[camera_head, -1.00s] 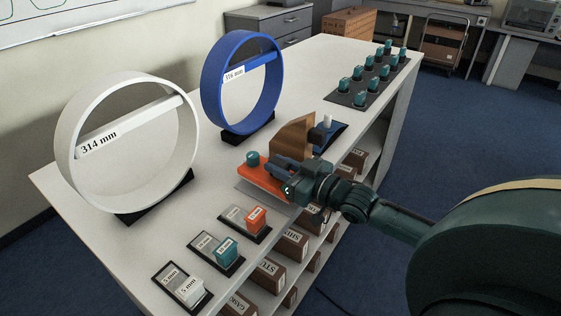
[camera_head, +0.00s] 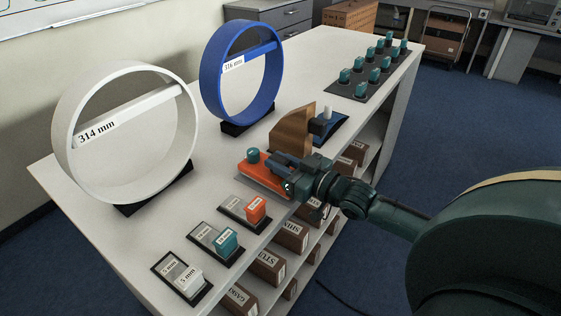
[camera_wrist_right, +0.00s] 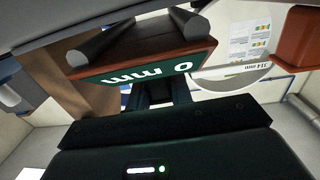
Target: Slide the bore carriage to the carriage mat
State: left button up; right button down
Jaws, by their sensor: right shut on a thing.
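The orange bore carriage (camera_head: 248,168) with a teal knob (camera_head: 252,155) lies low on the white table near its front edge. A pale grey flat piece (camera_head: 262,189) shows under its front side; I cannot tell whether this is the carriage mat. My right gripper (camera_head: 284,164) reaches in from the right and is shut on the carriage; its grip is partly hidden by the hand. In the right wrist view, a red-brown body with a green "0 mm" label (camera_wrist_right: 150,66) is close to the hand. My left gripper is not in view.
A brown upright block (camera_head: 292,130) and a blue stand with a white peg (camera_head: 327,122) are just behind the hand. A white ring (camera_head: 66,125) and a blue ring (camera_head: 207,85) stand at the left. Small gauge blocks on trays (camera_head: 232,204) line the front.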

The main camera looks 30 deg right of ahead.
jog(key=shift+f, duration=0.25)
jog(key=c, duration=1.2)
grip_release()
jog(key=shift+o, duration=0.2)
jog(key=v, duration=1.3)
jog(key=shift+f, duration=0.1)
jog(key=s+a+f+m+g+h+p, duration=0.1)
jog(key=s+a+f, duration=0.15)
jog(key=f, duration=0.25)
jog(key=s+a+f+g+h, duration=0.1)
jog(key=a+f+g, duration=0.15)
jog(key=f, duration=0.35)
jog(key=s+a+f+g, duration=0.1)
jog(key=a+f, duration=0.2)
jog(key=a, duration=0.4)
jog(key=s+a+f+g, duration=0.1)
jog(key=s+a+f, duration=0.1)
jog(key=a, duration=0.6)
jog(key=shift+s+f+g+p, duration=0.2)
jog(key=shift+f+g+p, duration=0.2)
jog(key=shift+f, duration=0.35)
